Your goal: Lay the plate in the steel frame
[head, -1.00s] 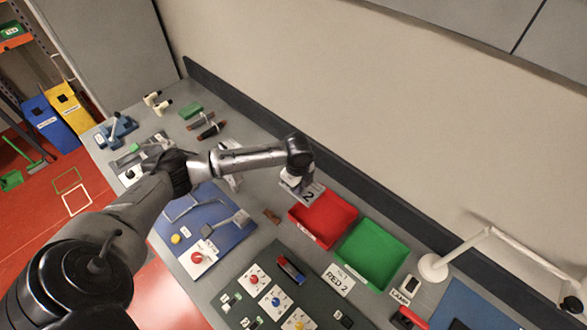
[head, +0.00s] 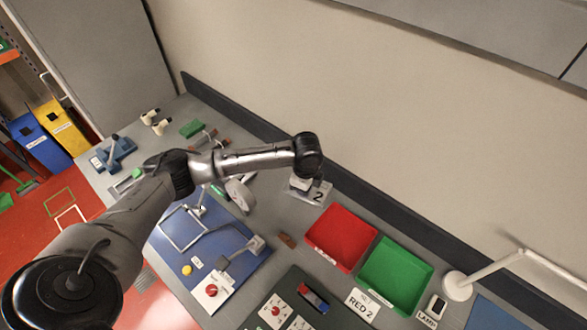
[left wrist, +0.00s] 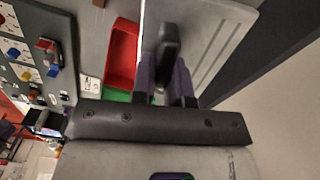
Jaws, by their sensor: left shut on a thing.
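My left gripper (head: 303,183) is at the back of the bench, just left of the red tray. It is shut on a small grey plate (head: 317,197) marked "2", which looks tilted; the arm hides part of the grip. In the left wrist view the plate (left wrist: 215,40) spreads past my two dark fingers (left wrist: 165,82). The thin steel frame (head: 166,238), an open wire square, is on the blue mat (head: 235,229), well left of and nearer than the plate. My right gripper is not in view.
A red tray (head: 312,236) and green tray (head: 366,269) stand right of the plate. A lever device (head: 240,262) and red button (head: 212,290) sit on the blue mat. A brown block (head: 287,240) lies nearby. A white lamp (head: 457,286) stands at the right.

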